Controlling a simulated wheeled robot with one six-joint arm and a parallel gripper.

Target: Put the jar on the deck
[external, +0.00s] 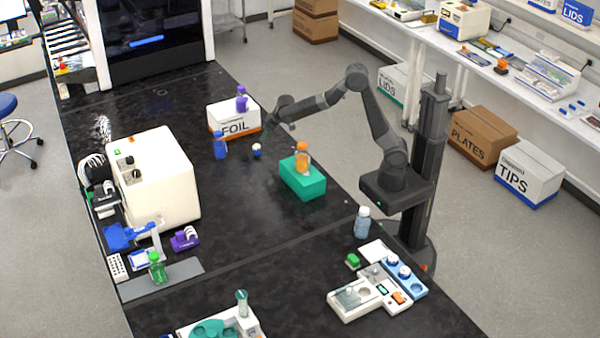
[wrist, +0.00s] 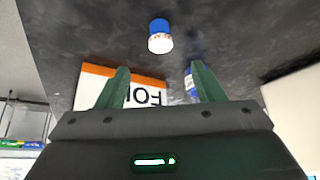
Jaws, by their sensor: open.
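A small jar (external: 257,151) with a blue part and a white part stands on the black bench, in front of the FOIL box. In the wrist view the jar (wrist: 160,38) shows near the top centre, beyond the fingertips and roughly midway between them. My gripper (wrist: 160,68) is open and empty, its two green fingers spread apart. In the external view my gripper (external: 267,134) is a dark shape close to the jar, its fingers hard to make out.
The FOIL box (external: 222,124) carries a purple item; a blue bottle (external: 220,146) stands left of the jar. An orange bottle (external: 302,160) stands on a teal block (external: 301,184). A white machine (external: 160,185) stands at left. Bench between machine and block is mostly clear.

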